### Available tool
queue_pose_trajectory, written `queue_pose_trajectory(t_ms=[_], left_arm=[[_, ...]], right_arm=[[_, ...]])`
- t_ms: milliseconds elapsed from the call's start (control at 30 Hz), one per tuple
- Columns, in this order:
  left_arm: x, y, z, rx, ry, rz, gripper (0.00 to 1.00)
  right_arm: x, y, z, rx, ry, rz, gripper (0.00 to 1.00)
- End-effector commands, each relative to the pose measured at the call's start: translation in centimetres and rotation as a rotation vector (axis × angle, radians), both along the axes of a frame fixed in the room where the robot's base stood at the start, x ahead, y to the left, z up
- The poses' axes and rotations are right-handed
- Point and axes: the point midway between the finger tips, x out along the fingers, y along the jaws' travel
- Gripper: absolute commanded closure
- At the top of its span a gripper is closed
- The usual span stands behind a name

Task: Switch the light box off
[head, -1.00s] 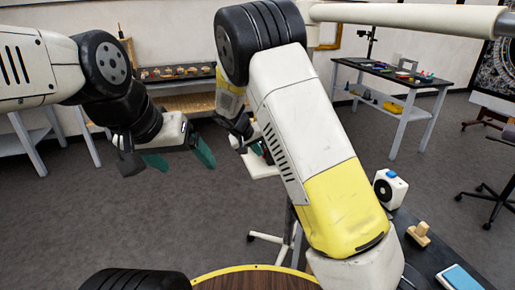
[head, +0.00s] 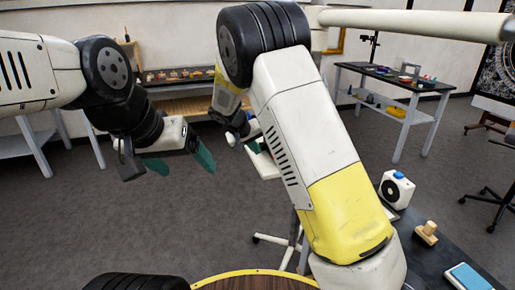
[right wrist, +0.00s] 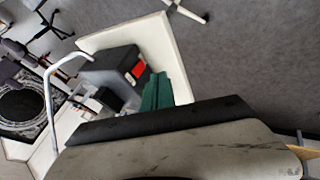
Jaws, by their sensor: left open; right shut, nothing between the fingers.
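In the right wrist view a grey box with a red switch-like patch (right wrist: 138,70) sits on a white panel (right wrist: 168,40). I cannot tell whether the panel is lit or which way the switch is set. My right gripper (right wrist: 157,88) is shut and empty, its green fingers beside the grey box near the red patch; contact is unclear. In the head view the white panel (head: 264,164) shows partly behind my right forearm, which mostly hides the right gripper. My left gripper (head: 180,162) is open and empty in the air at the left, its green fingers apart.
A dark table at the lower right holds a white device with a blue top (head: 397,188), a wooden stamp-like block (head: 427,232) and a blue pad (head: 467,277). A round wooden top with a yellow rim (head: 240,273) is at the bottom. The left floor is clear.

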Motion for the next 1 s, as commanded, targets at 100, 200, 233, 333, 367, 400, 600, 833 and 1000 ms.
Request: queue_pose_trajectory(t_ms=[100,200,233,333,367,400,600,833,1000], left_arm=[[0.0,0.0,0.0,0.001,0.001,-0.001,0.17],[0.0,0.0,0.0,0.001,0.001,-0.001,0.17],[0.0,0.0,0.0,0.001,0.001,-0.001,0.17],[0.0,0.0,0.0,0.001,0.001,-0.001,0.17],[0.0,0.0,0.0,0.001,0.001,-0.001,0.17],[0.0,0.0,0.0,0.001,0.001,-0.001,0.17],[0.0,0.0,0.0,0.001,0.001,-0.001,0.17],[0.0,0.0,0.0,0.001,0.001,-0.001,0.17],[0.0,0.0,0.0,0.001,0.001,-0.001,0.17]], right_arm=[[-0.7,0.3,1.3,0.001,-0.001,-0.002,1.0],[-1.4,0.8,2.5,0.002,-0.002,-0.002,1.0],[-1.6,1.0,3.0,0.002,-0.002,-0.002,1.0],[-2.4,1.6,4.4,0.003,-0.003,-0.001,1.0],[-2.7,1.7,4.8,0.002,-0.002,-0.002,1.0],[-3.0,1.9,5.3,0.002,-0.002,-0.002,1.0],[-4.0,2.5,7.1,0.0,0.0,-0.002,1.0],[-4.3,2.6,7.4,-0.001,0.001,-0.002,1.0],[-4.3,2.6,7.4,-0.001,0.0,-0.003,1.0]])
